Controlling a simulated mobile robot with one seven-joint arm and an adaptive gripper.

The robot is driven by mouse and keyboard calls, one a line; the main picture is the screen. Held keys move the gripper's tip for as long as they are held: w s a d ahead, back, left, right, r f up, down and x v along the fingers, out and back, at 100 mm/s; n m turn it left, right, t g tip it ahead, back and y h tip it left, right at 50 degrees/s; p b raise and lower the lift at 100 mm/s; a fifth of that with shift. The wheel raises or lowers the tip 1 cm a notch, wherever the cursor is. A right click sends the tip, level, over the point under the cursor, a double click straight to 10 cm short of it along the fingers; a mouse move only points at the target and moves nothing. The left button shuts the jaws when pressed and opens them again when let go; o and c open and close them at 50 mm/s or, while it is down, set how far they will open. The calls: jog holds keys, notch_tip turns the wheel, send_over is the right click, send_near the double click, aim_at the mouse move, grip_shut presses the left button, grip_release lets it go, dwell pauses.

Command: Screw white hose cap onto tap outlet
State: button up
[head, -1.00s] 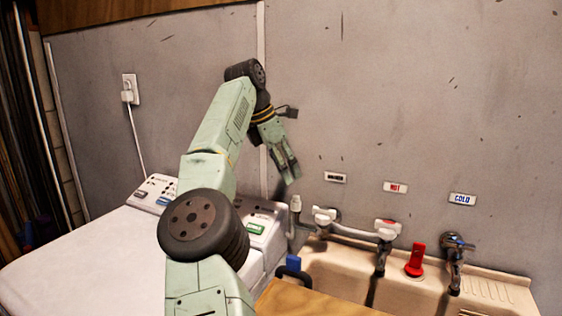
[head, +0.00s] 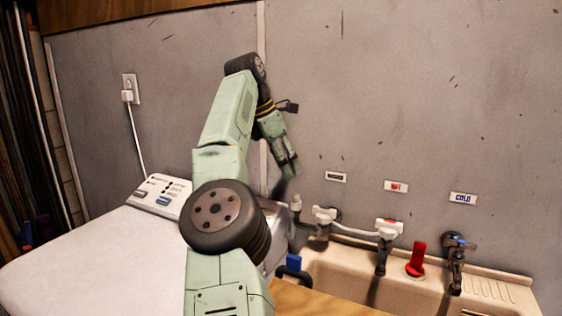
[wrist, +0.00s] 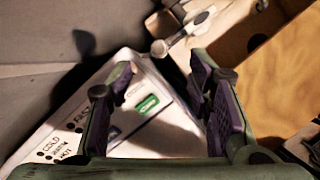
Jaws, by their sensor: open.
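My gripper (head: 288,173) is open and empty, pointing down in front of the grey wall. In the wrist view its two dark-padded fingers (wrist: 161,80) stand apart with nothing between them. A pale cap-like fitting (head: 296,203), which looks like the white hose cap, stands upright just below my fingertips, left of the taps. A round white end (wrist: 159,48) lies beyond the fingertips in the wrist view; I cannot tell whether it is that same fitting. The white-handled tap (head: 324,215) is to its right, on the wall. Its outlet is not clear.
The white washing machine (head: 90,255) is at left. A wooden board (head: 310,300) is in front.

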jog(key=shift+w+d+r+b+x, duration=0.15)
jog(key=shift+b+x, duration=0.1)
jog(key=shift+x, duration=0.8)
jog(key=shift+w+d+b+x, duration=0.1)
jog(key=shift+d+b+x, duration=0.1)
jog(key=shift+x, duration=0.85)
jog(key=shift+w+d+r+b+x, duration=0.1)
jog(key=shift+b+x, duration=0.15)
jog(key=shift+x, duration=0.85)
jog(key=shift+o, duration=0.6)
jog(key=shift+o, duration=1.1)
